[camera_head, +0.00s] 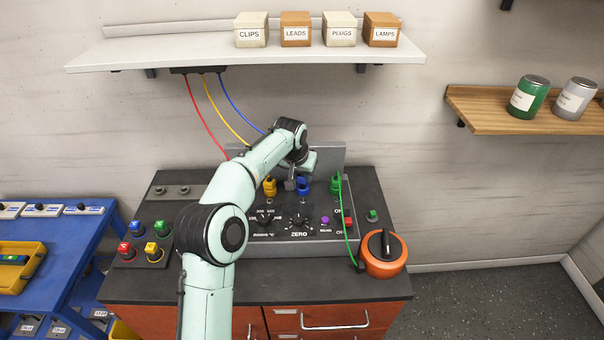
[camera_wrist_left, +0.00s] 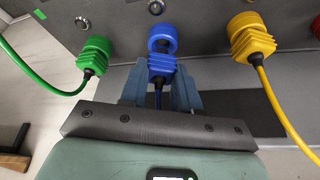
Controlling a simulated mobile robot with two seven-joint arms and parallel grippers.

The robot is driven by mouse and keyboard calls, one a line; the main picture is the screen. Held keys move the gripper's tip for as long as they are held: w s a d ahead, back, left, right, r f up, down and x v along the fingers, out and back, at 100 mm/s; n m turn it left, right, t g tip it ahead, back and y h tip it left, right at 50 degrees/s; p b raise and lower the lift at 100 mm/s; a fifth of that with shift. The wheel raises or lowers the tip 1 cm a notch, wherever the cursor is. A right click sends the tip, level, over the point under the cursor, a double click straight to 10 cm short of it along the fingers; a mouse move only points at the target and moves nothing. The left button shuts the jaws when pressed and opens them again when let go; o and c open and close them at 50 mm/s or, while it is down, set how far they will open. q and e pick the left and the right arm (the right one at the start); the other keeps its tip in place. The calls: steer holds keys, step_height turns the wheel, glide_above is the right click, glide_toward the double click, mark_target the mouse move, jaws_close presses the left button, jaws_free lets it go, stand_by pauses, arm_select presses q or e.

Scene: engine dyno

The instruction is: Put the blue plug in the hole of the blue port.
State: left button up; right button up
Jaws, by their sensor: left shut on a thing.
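The blue plug (camera_wrist_left: 160,66) is a ribbed blue body with a blue cable, seen in the left wrist view between my left gripper's fingers. My left gripper (camera_wrist_left: 160,90) is shut on it. The blue port (camera_wrist_left: 162,37) is a round blue collar on the grey panel, right at the plug's front end. The plug looks lined up with the port and touching or nearly so; I cannot tell how deep it sits. In the head view my left gripper (camera_head: 299,184) is at the panel, with blue (camera_head: 304,188) showing beside it. My right gripper is out of view.
A green plug (camera_wrist_left: 92,61) and a yellow plug (camera_wrist_left: 248,40) flank the blue one at their ports, with cables hanging close to the gripper. An orange round device (camera_head: 384,264) stands at the bench's right. A shelf (camera_head: 190,50) with labelled boxes is above.

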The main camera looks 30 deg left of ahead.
arm_select(q)
steer(key=shift+f, duration=1)
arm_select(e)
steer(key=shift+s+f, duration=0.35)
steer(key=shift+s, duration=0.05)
arm_select(q)
steer(key=o, duration=0.9)
steer(key=shift+o, duration=0.2)
steer(key=shift+r+p, duration=0.35)
steer(key=shift+r, duration=3.4)
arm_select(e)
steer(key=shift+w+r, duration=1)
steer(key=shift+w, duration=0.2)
